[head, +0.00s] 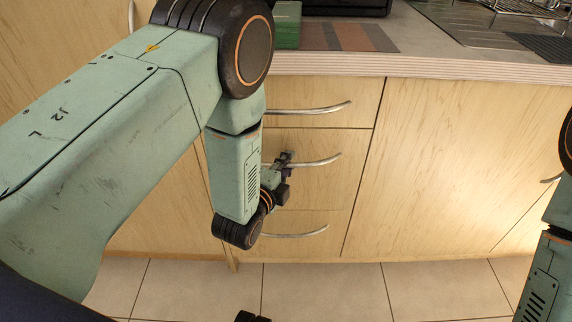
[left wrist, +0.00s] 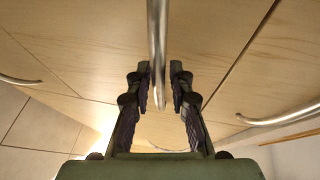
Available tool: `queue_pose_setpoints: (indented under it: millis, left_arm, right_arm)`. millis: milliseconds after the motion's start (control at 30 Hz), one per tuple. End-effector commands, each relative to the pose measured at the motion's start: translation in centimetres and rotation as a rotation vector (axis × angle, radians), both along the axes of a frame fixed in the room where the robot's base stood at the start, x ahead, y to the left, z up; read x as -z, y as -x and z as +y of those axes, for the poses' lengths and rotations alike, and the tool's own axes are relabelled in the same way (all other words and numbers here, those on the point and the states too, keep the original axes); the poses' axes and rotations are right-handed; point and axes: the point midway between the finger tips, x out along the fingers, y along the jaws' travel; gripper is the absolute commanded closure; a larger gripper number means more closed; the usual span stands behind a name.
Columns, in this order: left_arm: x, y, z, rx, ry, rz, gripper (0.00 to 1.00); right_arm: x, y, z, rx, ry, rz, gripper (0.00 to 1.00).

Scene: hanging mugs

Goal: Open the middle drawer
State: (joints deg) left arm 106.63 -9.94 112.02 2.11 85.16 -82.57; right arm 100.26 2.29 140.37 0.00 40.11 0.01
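The middle drawer (head: 310,193) is a pale wood front, shut flush between the top and bottom drawers. Its curved metal handle (head: 322,162) also shows in the left wrist view (left wrist: 157,45), running between the two fingers. My left gripper (head: 287,162) is at the left part of this handle. In the left wrist view my left gripper (left wrist: 160,78) is open, with one finger on each side of the bar and small gaps; contact cannot be told. My right gripper is out of view; only part of its arm shows at the right edge.
The top drawer handle (head: 310,109) is just above and the bottom drawer handle (head: 297,235) below. A countertop (head: 430,66) overhangs the drawers. A cupboard door (head: 450,160) is to the right. The tiled floor (head: 330,285) in front looks clear.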

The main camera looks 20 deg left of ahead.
Motion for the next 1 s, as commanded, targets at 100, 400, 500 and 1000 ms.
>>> queue_pose_setpoints:
  millis: [100,400,500,1000]
  left_arm:
    - [0.00,0.02,0.01,0.000,0.000,0.000,0.86]
    - [0.01,0.04,0.03,-0.001,0.000,0.000,1.00]
    - [0.01,0.04,0.03,-0.001,0.000,0.000,1.00]
    - [0.04,0.04,0.06,-0.001,0.000,0.001,1.00]
  right_arm:
    - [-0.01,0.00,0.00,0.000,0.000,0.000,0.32]
    - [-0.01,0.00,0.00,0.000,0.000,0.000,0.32]
    - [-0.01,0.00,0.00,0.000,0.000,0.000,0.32]
    - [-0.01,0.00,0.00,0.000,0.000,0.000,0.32]
